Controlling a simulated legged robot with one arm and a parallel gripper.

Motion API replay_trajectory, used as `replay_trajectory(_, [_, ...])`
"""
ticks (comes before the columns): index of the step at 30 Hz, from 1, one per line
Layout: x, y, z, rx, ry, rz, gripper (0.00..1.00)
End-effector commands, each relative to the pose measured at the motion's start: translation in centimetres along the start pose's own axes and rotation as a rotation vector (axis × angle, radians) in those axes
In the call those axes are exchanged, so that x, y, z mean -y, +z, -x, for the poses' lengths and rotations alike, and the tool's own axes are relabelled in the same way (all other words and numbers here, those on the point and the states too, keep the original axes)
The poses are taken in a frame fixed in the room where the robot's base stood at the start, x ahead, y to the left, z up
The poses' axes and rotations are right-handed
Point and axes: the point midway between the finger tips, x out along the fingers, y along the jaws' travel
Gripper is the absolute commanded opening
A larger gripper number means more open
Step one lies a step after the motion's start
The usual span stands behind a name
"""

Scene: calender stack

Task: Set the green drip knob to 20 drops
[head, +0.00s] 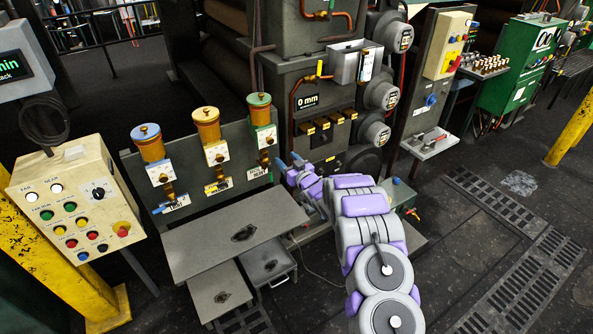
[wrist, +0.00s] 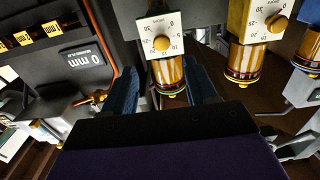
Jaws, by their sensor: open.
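The green-capped drip oiler (head: 259,101) is the rightmost of three on a grey panel. Its white dial plate (head: 266,137) carries a small brass knob (head: 269,141). In the wrist view the scene is upside down, and this knob (wrist: 161,43) sits on a scale with 0 and 20 marks. I cannot tell its setting. My gripper (head: 289,163) is open, to the lower right of the dial in the head view. In the wrist view my gripper's blue fingers (wrist: 162,85) are apart, one on each side of the oiler's amber glass (wrist: 170,72). Nothing is between them at the knob.
The yellow oiler (head: 206,120) and blue oiler (head: 149,140) stand to the left. A grey shelf (head: 225,238) juts out below them. A display reading 0 mm (head: 308,103) is to the right. A button box (head: 72,205) stands at the far left.

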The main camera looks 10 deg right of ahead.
Motion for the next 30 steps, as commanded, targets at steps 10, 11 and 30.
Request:
replay_trajectory(10, [-0.1,0.1,4.7,0.003,0.001,-0.001,0.57])
replay_trajectory(11, [-0.1,0.1,5.0,0.004,0.001,-0.001,0.57])
replay_trajectory(30, [-0.3,0.2,6.7,0.004,0.004,0.005,0.58])
